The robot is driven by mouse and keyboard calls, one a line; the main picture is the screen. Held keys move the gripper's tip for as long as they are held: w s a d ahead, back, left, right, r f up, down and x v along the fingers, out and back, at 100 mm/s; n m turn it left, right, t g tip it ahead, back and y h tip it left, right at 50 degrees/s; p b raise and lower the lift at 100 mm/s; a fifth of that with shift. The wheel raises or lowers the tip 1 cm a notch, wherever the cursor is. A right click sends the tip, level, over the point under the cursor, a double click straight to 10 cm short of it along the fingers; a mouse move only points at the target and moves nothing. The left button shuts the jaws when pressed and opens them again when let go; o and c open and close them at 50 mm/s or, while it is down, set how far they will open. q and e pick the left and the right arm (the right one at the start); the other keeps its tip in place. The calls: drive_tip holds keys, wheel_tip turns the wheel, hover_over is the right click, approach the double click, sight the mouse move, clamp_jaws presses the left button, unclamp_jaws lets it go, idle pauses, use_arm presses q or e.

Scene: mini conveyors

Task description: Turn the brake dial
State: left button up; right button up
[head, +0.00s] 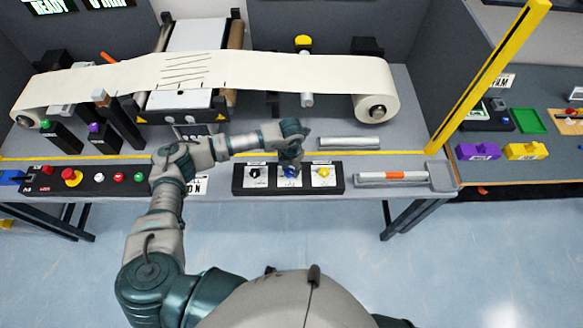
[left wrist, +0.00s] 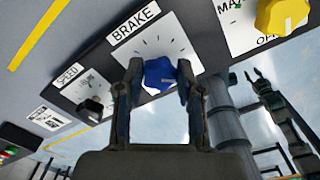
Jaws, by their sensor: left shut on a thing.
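The brake dial is a blue knob (left wrist: 158,75) on a white plate labelled BRAKE (left wrist: 133,25). It is the middle dial of a black three-dial panel (head: 239,190) at the front of the table and also shows in the head view (head: 291,172). My left gripper (head: 290,160) reaches down over it from the left. In the left wrist view, the left gripper's fingers (left wrist: 160,72) are on both sides of the blue dial and shut on it. A dark gripper-like end (left wrist: 256,82), seemingly my right one, is small at the right of that view.
A black knob labelled SPEED (left wrist: 92,107) and a yellow knob (left wrist: 283,14) flank the brake dial. A button panel with a red button (head: 71,177) lies to the left. A grey bar with an orange band (head: 395,176) lies right. Behind runs a cream paper web (head: 280,70).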

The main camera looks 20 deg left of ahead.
use_arm(q)
drive_tip(key=shift+s+d+f, duration=0.15)
drive_tip(key=shift+s, duration=0.05)
drive_tip(key=shift+a+n, duration=0.3)
drive_tip(key=shift+n, duration=0.1)
drive_tip(key=shift+d+n, duration=0.1)
drive_tip(key=shift+n, duration=0.5)
drive_tip(key=n, duration=0.4)
drive_tip(key=shift+p, duration=0.3)
drive_tip(key=n+p, duration=0.1)
drive_tip(key=n, duration=0.3)
drive_tip(key=shift+a, duration=0.2)
drive_tip(key=n+p, duration=0.2)
drive_tip(key=n, duration=0.3)
drive_tip(key=shift+s+a, duration=0.1)
drive_tip(key=n+p, duration=0.1)
drive_tip(key=n, duration=0.3)
drive_tip(key=shift+p, duration=0.3)
use_arm(e)
drive_tip(key=r, duration=0.5)
drive_tip(key=shift+w+d+r, duration=0.15)
drive_tip(key=shift+w+d, duration=0.05)
drive_tip(key=shift+d, duration=0.05)
use_arm(q)
drive_tip(key=shift+n, duration=0.4)
